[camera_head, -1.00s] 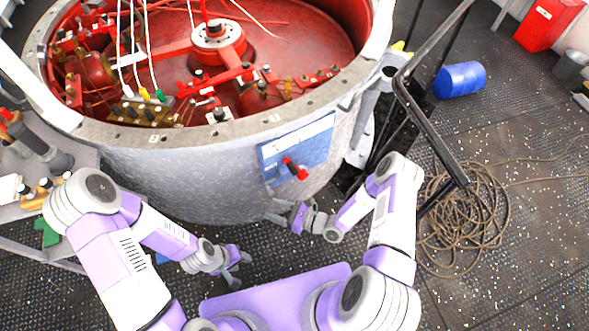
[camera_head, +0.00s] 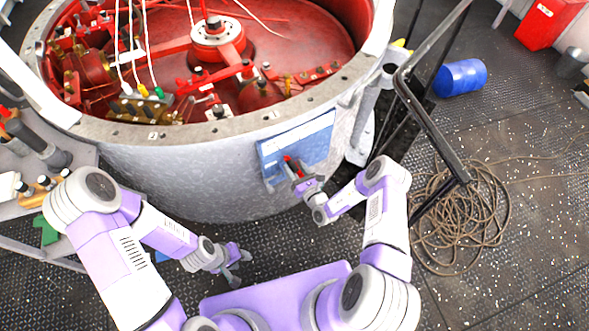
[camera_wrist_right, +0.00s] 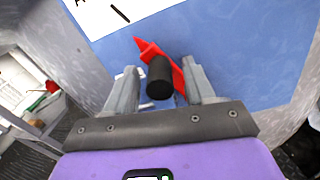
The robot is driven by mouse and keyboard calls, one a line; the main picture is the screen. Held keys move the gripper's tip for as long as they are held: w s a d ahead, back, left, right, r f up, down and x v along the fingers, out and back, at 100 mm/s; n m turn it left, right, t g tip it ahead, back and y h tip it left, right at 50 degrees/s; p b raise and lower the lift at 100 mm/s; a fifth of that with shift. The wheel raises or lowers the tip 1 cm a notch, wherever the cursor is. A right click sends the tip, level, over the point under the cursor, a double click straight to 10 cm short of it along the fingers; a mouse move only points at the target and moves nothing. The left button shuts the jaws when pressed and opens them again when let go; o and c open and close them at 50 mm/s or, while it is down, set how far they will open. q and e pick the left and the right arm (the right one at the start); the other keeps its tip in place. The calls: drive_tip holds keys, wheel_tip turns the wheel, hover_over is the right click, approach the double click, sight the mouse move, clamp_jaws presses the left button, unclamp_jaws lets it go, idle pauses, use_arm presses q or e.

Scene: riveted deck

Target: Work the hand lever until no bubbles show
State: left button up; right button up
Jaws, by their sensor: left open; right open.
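The hand lever (camera_head: 287,160) is red and sits on a blue panel (camera_head: 317,148) on the side of the large grey round tank. In the right wrist view the lever's red arm (camera_wrist_right: 145,47) lies tilted and its black knob (camera_wrist_right: 160,82) points toward the camera. My right gripper (camera_head: 298,174) is open at the lever and partly hides it. In the wrist view its fingers (camera_wrist_right: 158,70) stand on either side of the knob, with gaps showing. My left gripper (camera_head: 238,268) is open and empty, low in front of the tank. I see no bubbles in these views.
The tank's rim (camera_head: 225,128) curves above the panel. A black handrail (camera_head: 425,110) stands right of my right arm. A coiled rope (camera_head: 465,215) and a blue drum (camera_head: 460,78) lie on the deck. A bench (camera_head: 35,190) with bottles is at left.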

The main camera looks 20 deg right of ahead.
drive_tip(key=shift+w, duration=0.1)
clamp_jaws()
idle(0.3)
